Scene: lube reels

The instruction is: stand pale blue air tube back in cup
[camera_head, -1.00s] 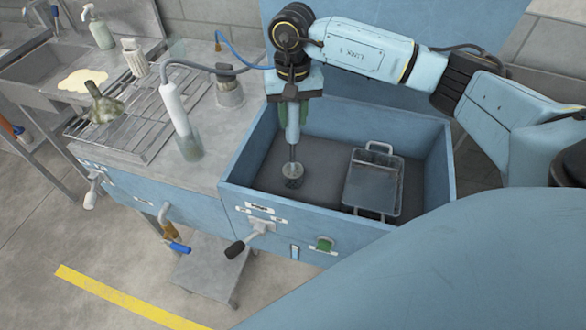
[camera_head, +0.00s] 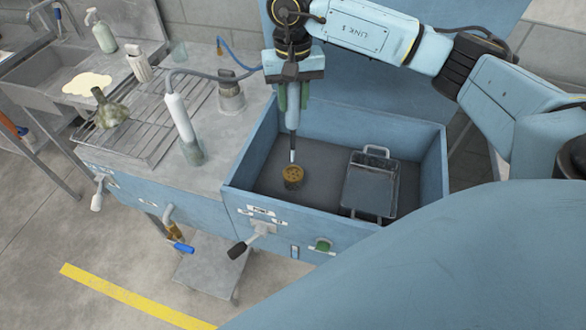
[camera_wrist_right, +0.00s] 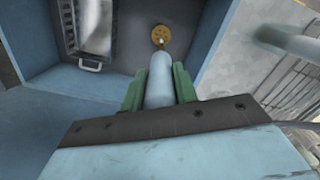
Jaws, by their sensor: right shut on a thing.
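My right gripper (camera_head: 292,95) is shut on a pale blue tube (camera_wrist_right: 159,82), held upright over the open blue tank (camera_head: 232,190). The tube's thin dark stem with a pale tip (camera_head: 292,155) points down at a round brass piece (camera_head: 293,177) low in the tank; I cannot tell whether they touch. The brass piece also shows in the wrist view (camera_wrist_right: 160,36). A whitish tube (camera_head: 179,115) with a grey hose leans in a clear cup (camera_head: 193,152) on the counter. Another clear cup (camera_head: 179,51) stands farther back. My left gripper is not in view.
A metal tray with handles (camera_head: 370,185) sits in the tank's right part. A grey metal canister (camera_head: 230,93), wire rack (camera_head: 145,140), green-grey lump (camera_head: 110,112) and bottles (camera_head: 103,35) are on the counter.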

